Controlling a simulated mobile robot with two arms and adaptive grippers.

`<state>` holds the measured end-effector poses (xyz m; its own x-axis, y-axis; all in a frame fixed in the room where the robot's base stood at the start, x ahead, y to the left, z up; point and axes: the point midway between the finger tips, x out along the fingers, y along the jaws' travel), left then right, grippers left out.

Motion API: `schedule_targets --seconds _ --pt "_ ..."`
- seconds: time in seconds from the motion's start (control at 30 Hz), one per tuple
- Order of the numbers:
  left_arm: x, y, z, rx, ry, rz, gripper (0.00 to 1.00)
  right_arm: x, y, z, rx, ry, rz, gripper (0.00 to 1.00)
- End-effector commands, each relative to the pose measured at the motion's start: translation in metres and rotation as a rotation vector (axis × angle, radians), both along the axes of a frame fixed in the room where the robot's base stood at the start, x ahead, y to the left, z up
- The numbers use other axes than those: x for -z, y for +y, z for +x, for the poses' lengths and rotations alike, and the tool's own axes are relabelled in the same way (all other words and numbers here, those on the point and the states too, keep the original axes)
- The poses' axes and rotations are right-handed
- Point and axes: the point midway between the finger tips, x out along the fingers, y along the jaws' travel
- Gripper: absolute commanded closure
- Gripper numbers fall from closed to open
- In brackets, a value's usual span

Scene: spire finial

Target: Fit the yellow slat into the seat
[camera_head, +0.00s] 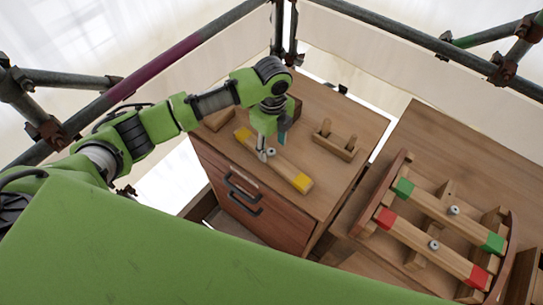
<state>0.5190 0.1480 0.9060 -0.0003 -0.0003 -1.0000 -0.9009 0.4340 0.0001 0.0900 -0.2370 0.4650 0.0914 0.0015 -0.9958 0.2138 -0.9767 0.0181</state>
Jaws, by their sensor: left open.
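The yellow slat (288,171) is a wooden bar with yellow ends. It lies diagonally on top of the wooden cabinet (340,185). My left gripper (268,155) points down at the slat's middle and is open. Its fingers hide part of the bar, and I cannot tell whether they touch it. A wooden frame (369,229) with curved end pieces stands at the right and carries a green-ended slat (450,214) and a red-ended slat (434,245). I cannot tell which part of the frame is the yellow slat's seat. My right gripper is not in view.
Metal scaffold tubes (400,31) surround the area. The cabinet top's front right is clear.

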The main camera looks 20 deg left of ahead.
Motion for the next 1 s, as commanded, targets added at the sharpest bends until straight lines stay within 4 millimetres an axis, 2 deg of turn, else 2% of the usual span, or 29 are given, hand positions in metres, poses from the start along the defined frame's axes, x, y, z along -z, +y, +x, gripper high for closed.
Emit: schedule_targets --seconds 0.13,0.3,0.57,0.73,0.77,1.0 --pt "0.02 0.002 -0.001 -0.002 0.005 0.001 0.53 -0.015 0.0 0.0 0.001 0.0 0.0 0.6" --pt "0.042 0.002 0.0 0.0 0.001 0.002 0.53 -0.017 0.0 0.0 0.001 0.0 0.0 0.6" --pt "0.046 0.002 0.0 0.001 0.0 0.001 0.53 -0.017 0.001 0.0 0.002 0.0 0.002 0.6" --pt "0.046 0.002 0.0 0.0 0.0 0.001 0.94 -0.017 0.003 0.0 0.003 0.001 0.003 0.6" --pt "0.046 0.002 0.0 0.0 0.0 0.001 0.98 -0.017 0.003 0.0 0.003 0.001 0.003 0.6" --pt "0.045 0.002 0.001 0.0 -0.001 0.0 0.98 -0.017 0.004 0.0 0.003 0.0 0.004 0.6"
